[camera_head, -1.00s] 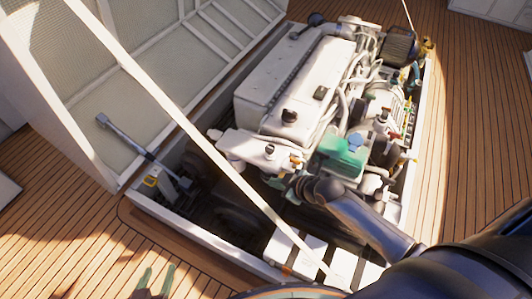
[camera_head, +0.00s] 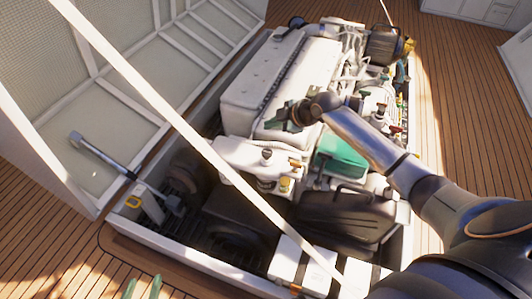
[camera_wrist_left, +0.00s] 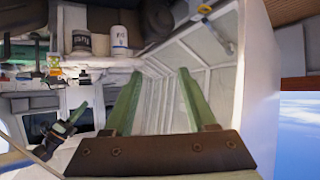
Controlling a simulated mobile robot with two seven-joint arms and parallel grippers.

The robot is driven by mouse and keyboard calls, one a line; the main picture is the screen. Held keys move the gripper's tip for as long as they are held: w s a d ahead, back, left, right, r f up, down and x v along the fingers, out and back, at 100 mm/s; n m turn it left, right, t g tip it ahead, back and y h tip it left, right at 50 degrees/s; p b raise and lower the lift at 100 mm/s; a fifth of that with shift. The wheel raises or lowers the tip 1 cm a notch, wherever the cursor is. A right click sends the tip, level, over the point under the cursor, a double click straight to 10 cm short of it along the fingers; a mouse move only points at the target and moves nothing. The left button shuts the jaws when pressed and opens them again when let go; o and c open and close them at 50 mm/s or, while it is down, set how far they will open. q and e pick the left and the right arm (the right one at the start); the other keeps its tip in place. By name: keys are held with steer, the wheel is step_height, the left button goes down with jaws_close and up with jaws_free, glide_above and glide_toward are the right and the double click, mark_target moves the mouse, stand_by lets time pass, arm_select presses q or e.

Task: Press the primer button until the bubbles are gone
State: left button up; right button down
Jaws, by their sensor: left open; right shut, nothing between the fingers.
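The white engine (camera_head: 285,75) sits in the open hatch in the head view. My right gripper (camera_head: 284,116) is over the front part of the engine top, its fingers shut with nothing between them. I cannot tell whether it touches the engine. The primer button and any bubbles cannot be made out; the gripper and forearm cover part of the engine. My left gripper (camera_head: 143,289) is open and empty at the bottom left, over the deck. Its two green fingers stand wide apart in the left wrist view (camera_wrist_left: 162,100).
The raised hatch lid (camera_head: 125,65) stands at the left with a strut (camera_head: 105,155). A white bar (camera_head: 190,135) crosses the opening diagonally. A green part (camera_head: 335,160) lies under my right forearm. White containers (camera_head: 300,265) stand at the near edge. Wooden deck surrounds the hatch.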

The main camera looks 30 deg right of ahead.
mark_target(271, 153)
arm_select(q)
steer(key=shift+r, duration=0.1)
steer(key=w+r+m+t+h+b, duration=0.15)
steer(key=r+t, duration=0.25)
steer(key=r, duration=0.5)
steer(key=w+r+m+t+h+b, duration=0.1)
steer(key=w+r+t+b, duration=0.2)
steer(key=r, duration=0.5)
arm_select(e)
step_height(271, 153, down, 3)
steer(key=shift+f+p, duration=0.1)
steer(key=shift+p, duration=0.5)
step_height(271, 153, down, 2)
steer(key=shift+b, duration=1.1)
steer(key=shift+f+b, duration=0.45)
steer(key=shift+b, duration=0.05)
steer(key=shift+f+b, duration=0.6)
steer(key=shift+f, duration=0.3)
arm_select(q)
steer(key=s+d+r+m+t+h, duration=0.1)
steer(key=s+r+m+t+h, duration=0.1)
steer(key=r, duration=0.4)
steer(key=s+d+r+m+t+h, duration=0.1)
steer(key=s+r+m+t+h, duration=0.1)
steer(key=s+r+m+h, duration=0.3)
steer(key=shift+r+h, duration=0.85)
steer(key=shift+h, duration=0.4)
arm_select(e)
steer(key=shift+f, duration=0.45)
